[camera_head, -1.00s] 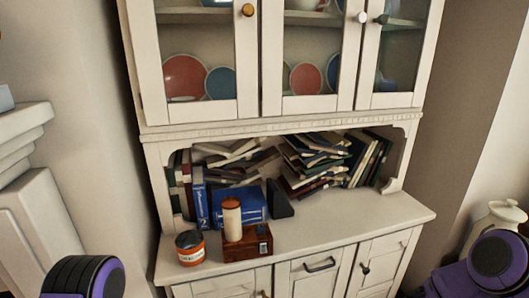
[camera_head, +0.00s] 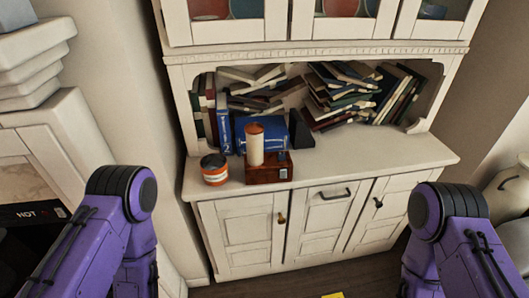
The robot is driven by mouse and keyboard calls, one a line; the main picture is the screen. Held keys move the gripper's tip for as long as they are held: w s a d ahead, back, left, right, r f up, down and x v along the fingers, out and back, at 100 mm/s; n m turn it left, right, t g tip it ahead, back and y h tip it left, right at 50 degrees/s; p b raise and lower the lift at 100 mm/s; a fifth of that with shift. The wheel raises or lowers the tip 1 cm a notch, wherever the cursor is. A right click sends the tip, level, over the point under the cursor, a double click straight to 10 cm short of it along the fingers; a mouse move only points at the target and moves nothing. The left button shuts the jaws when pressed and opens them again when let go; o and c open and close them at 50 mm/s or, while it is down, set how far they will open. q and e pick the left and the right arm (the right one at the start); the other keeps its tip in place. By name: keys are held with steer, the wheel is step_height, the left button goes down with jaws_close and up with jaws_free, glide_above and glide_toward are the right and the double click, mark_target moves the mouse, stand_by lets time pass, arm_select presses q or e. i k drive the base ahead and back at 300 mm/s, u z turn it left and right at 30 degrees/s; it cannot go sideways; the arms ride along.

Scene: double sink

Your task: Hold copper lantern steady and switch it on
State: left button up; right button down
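No object is plainly recognisable as a copper lantern. The nearest match is a cream cylinder with an orange-brown top (camera_head: 255,147), upright at a reddish-brown box (camera_head: 268,172) on the cabinet counter. I cannot tell whether the two are one piece, and no switch can be made out. A short can with an orange band (camera_head: 214,170) stands to their left. Purple links of both my arms show at the lower left and lower right, well apart from these objects. Neither gripper is in view.
A white cabinet has a counter (camera_head: 375,158), clear at front right. Blue books (camera_head: 262,134) and a dark wedge (camera_head: 299,129) stand behind the cylinder; piled books (camera_head: 340,95) fill the niche. A white jar (camera_head: 512,190) is at right, a yellow item (camera_head: 333,295) on the floor.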

mark_target(260, 167)
steer(key=k, duration=0.65)
steer(key=z, duration=0.35)
steer(key=i, duration=1.35)
steer(key=u, duration=1.05)
steer(key=k, duration=0.15)
steer(key=z, duration=0.2)
steer(key=i, duration=0.2)
steer(key=z, duration=0.05)
